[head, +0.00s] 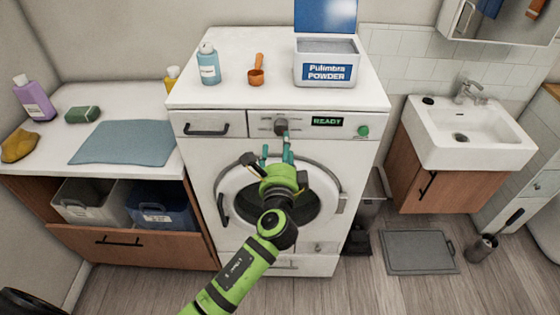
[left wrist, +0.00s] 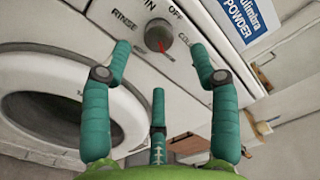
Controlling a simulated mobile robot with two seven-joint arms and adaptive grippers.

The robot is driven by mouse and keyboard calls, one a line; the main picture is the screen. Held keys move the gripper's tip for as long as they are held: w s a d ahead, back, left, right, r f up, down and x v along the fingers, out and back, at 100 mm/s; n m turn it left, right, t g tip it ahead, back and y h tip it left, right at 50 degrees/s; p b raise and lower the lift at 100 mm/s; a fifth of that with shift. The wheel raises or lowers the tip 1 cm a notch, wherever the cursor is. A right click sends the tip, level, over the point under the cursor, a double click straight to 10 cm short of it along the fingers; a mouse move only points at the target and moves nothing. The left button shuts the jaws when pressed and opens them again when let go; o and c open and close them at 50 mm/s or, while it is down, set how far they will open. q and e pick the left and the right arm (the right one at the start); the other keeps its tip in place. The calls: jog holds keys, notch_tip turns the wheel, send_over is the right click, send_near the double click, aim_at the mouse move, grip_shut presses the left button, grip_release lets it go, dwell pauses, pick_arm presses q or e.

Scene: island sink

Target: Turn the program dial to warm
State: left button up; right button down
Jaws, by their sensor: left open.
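The program dial (head: 281,126) is a dark grey knob on the washing machine's front panel, left of the display. In the left wrist view the dial (left wrist: 157,32) shows a red pointer line on its lower part. Around it I read RINSE and OFF; other labels are cut off or too small, and I cannot make out warm. My left gripper (head: 276,149) is open, its teal fingers just below and in front of the dial. In the left wrist view two fingertips flank the dial, apart from it, with a third below. My right gripper is not in view.
The washing machine (head: 240,101) has a lit READY display (head: 327,121), a green button (head: 363,131) and a round door (head: 237,207) below. A powder box (head: 325,80), bottle (head: 208,66) and orange scoop (head: 256,72) stand on top. A sink (head: 478,150) stands at right.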

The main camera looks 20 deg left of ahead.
pick_arm(q)
jog(key=v, duration=0.5)
dwell(0.3)
jog(key=s+f+n+g+h+b, duration=0.1)
jog(key=s+f+g, duration=0.25)
jog(key=f, duration=0.85)
jog(key=s+f+n+g+h+b, duration=0.15)
jog(key=s+f, duration=0.25)
jog(key=f, duration=0.9)
jog(key=s+f+n+g+h, duration=0.2)
jog(key=s+f+g, duration=0.1)
jog(key=f, duration=0.9)
jog(key=s+a+f+n+g+b, duration=0.1)
jog(key=s+a+f+n+g, duration=0.1)
jog(key=s+f+n, duration=0.2)
jog(key=s+a+f+n+g, duration=0.2)
jog(key=s+f, duration=0.8)
jog(key=s, duration=0.9)
jog(key=s+a+f+n+g+b, duration=0.1)
jog(key=s+a+f+n+g, duration=0.2)
jog(key=s+f, duration=0.4)
jog(key=s+n+g, duration=0.1)
jog(key=s+n, duration=0.1)
jog(key=s, duration=0.3)
jog(key=shift+f+n+b, duration=0.35)
